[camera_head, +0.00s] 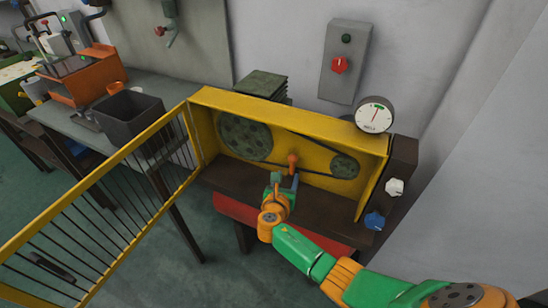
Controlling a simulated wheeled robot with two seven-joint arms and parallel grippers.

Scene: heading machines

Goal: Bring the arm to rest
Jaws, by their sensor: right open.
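My right arm comes in from the lower right, green and orange. Its gripper (284,181) is open in front of the yellow machine housing (290,115). The gripper points at a small orange lever (292,160) that stands inside the housing, just beyond the fingertips. I cannot tell whether the fingers touch it. No object shows between the fingers. My left gripper is not in view.
A yellow barred guard door (105,175) stands swung open at the left. Inside the housing are a large pulley (244,138), a smaller pulley (345,166) and a belt. A gauge (375,114), white knob (394,187) and blue knob (374,221) are at right. A grey bin (128,115) stands on a bench.

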